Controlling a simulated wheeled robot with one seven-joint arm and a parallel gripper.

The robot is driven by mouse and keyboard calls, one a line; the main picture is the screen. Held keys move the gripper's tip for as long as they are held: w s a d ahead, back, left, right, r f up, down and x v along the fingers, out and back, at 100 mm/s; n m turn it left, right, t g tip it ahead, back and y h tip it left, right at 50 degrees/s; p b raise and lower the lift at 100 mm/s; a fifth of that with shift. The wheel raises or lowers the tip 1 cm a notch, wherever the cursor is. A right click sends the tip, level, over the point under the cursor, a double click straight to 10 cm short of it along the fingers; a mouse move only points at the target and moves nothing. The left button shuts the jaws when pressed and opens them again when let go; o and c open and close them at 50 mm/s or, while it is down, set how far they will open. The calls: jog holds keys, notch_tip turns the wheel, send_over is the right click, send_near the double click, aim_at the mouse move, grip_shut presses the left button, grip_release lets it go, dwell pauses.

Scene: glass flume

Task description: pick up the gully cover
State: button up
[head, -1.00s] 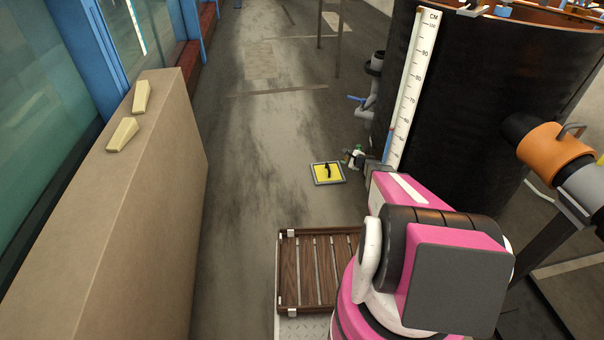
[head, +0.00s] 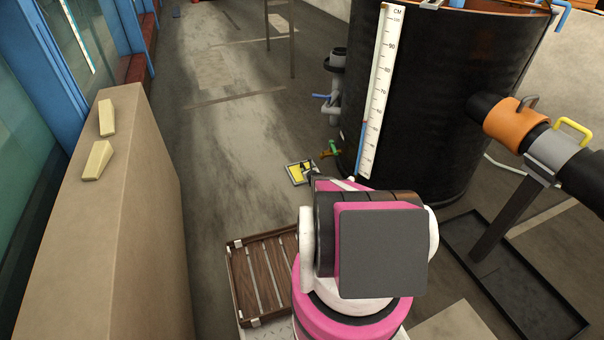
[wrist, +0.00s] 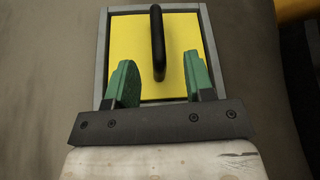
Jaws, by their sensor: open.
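The gully cover (head: 296,174) is a yellow square plate with a black handle, set in a grey frame on the floor. In the wrist view the cover (wrist: 183,65) lies just beyond my gripper, and its black handle (wrist: 157,40) stands up near the middle, running away from me. My gripper (wrist: 157,80) is open and empty, with one green finger on each side of the handle's near end in the picture. I cannot tell the height between the fingers and the cover. In the head view my own arm partly hides the cover's right side and my gripper.
A large black tank (head: 440,110) with a white centimetre scale stands right of the cover. A green-handled tap (head: 330,149) is close by. A beige block (head: 100,220) with two wedges stands at left. A slatted wooden tray (head: 262,275) is in front. Floor beyond the cover is clear.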

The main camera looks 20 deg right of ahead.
aim_at(304, 167)
jog(key=x, duration=0.7)
jog(key=shift+a, duration=0.25)
jog(key=shift+s, duration=0.1)
grip_shut()
